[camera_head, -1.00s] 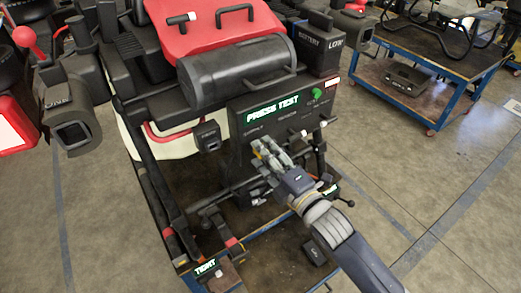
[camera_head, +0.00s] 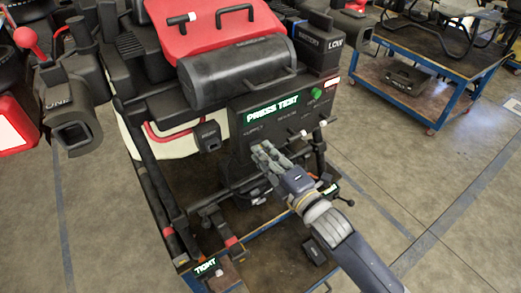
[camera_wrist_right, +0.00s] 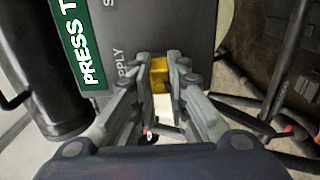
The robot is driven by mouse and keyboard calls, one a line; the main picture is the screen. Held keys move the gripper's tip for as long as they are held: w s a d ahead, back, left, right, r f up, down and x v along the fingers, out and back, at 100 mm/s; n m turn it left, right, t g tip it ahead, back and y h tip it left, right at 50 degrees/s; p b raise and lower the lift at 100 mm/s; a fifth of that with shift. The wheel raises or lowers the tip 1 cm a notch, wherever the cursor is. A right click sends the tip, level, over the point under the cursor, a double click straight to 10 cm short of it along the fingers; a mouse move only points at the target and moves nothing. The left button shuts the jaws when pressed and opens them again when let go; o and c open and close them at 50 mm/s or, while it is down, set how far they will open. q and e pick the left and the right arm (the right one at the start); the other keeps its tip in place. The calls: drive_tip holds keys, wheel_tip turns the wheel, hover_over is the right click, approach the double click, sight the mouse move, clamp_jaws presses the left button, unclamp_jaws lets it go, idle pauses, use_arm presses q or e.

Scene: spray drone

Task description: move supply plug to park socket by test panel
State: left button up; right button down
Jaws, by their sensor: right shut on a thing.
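The dark test panel (camera_head: 280,120) faces me on the drone's front, with a lit green display reading "PRESS TEST". My right gripper (camera_head: 258,152) is at the panel's lower left part. In the right wrist view my right gripper (camera_wrist_right: 160,75) is shut on a small yellow supply plug (camera_wrist_right: 159,75), right beside the panel's partly covered "SUPPLY" lettering. The fingers cover the plug's sides, and I cannot tell whether it is seated in a socket. I cannot make out the park socket. My left gripper is not in view.
A black cylinder (camera_head: 240,72) lies above the panel. A "TIGHT" display (camera_head: 205,266) is at lower left. A blue cart (camera_head: 440,85) stands at right, with clear floor before it.

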drive_tip(key=p+v, duration=0.1)
drive_tip(key=v, duration=0.5)
drive_tip(key=shift+p, duration=0.3)
idle(0.8)
